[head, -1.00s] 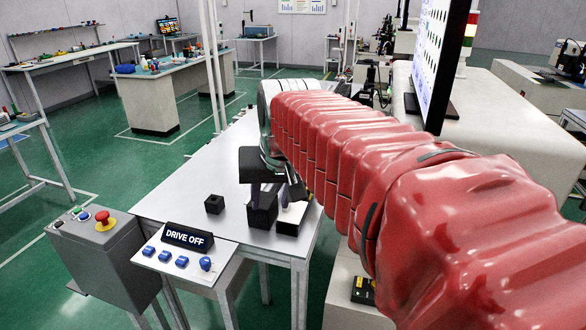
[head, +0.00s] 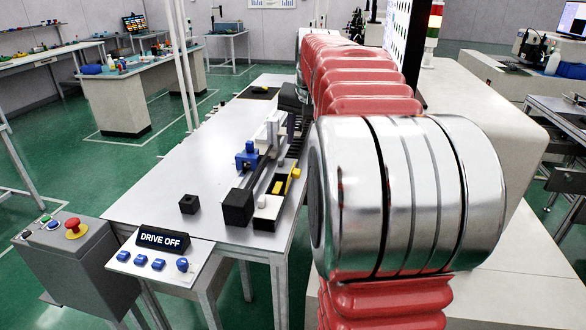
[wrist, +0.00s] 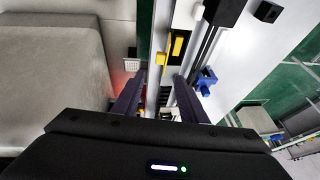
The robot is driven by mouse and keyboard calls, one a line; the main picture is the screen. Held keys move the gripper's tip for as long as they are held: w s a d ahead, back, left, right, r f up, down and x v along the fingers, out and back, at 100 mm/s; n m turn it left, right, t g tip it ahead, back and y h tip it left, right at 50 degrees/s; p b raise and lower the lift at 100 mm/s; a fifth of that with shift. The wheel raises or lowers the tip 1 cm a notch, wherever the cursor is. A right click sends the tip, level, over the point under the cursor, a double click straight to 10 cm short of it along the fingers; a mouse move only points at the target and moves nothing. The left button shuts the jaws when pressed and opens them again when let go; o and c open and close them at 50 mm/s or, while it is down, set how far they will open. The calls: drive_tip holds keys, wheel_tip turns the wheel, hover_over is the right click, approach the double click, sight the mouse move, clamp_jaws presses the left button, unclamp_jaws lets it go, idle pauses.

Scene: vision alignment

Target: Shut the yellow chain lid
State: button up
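In the wrist view, a yellow piece (wrist: 175,47), which looks like the chain lid, sits along the narrow rail assembly, above and between my fingertips in the picture. In the head view, small yellow pieces (head: 295,173) show on the black and white assembly at the table's right side. I cannot tell surely which is the lid or how far it stands open. My gripper (wrist: 160,82) has its two dark fingers spread apart, with nothing seen held between them. In the head view, the gripper (head: 291,112) is partly hidden beside my red arm.
A blue part (head: 247,156) and a long dark bar with a black end block (head: 238,207) lie beside the assembly. A small black cube (head: 189,204) stands on the otherwise clear left of the table (head: 190,165). A monitor (head: 407,45) stands at the right.

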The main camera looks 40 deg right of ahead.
sight(297, 171)
drive_tip(key=shift+f, duration=0.1)
drive_tip(key=x, duration=1.3)
drive_tip(key=shift+w+d+f, duration=0.1)
drive_tip(key=shift+f, duration=0.2)
drive_tip(key=shift+c, duration=0.3)
